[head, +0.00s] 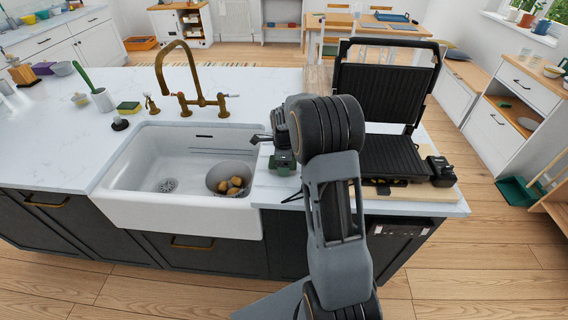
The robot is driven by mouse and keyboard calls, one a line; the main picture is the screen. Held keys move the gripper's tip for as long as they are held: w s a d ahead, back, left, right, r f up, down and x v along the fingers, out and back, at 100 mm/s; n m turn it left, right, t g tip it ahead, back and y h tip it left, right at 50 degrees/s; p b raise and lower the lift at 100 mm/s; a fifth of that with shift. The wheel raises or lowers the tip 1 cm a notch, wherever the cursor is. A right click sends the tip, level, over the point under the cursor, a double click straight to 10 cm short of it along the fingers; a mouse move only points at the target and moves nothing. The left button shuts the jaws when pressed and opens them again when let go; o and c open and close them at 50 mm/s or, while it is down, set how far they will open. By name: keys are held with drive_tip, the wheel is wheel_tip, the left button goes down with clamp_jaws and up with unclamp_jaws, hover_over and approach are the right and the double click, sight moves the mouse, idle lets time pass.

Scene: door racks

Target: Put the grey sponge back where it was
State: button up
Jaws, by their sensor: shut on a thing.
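My gripper (280,146) is at the end of my raised arm, over the counter strip between the sink and the open grill. It is shut, with a small dark grey-green block, taken to be the grey sponge (283,163), at its lower end. My wrist hides much of the jaws, and the exact grip is hard to see. A different sponge, yellow and green (128,107), lies on the counter left of the sink.
The white sink (180,213) holds a bowl (214,178) with several brown round items. A brass tap (190,100) stands behind it. The black grill (385,90) stands open on a wooden board (440,193) at right. The counter (60,150) left of the sink has free room.

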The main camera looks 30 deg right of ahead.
drive_tip(key=shift+f, duration=0.25)
drive_tip(key=o, duration=1)
drive_tip(key=shift+r, duration=0.1)
drive_tip(key=shift+c, duration=0.2)
wheel_tip(320, 180, up, 12)
drive_tip(key=s+a+r+n+t, duration=0.1)
drive_tip(key=s+a+r+n, duration=0.2)
drive_tip(key=s+n, duration=0.25)
drive_tip(key=s+a+r+n+t, duration=0.1)
drive_tip(key=s+a+r+n, duration=0.1)
drive_tip(key=s+a+n, duration=0.3)
drive_tip(key=s+a+f+n+t, duration=0.1)
drive_tip(key=s+n, duration=0.4)
drive_tip(key=n, duration=0.1)
drive_tip(key=s+a+f+n+t, duration=0.1)
drive_tip(key=s+a+n, duration=0.1)
drive_tip(key=s+n, duration=0.4)
drive_tip(key=shift+s+f+n+b, duration=0.15)
drive_tip(key=shift+f+n+b, duration=0.2)
drive_tip(key=shift+n, duration=0.3)
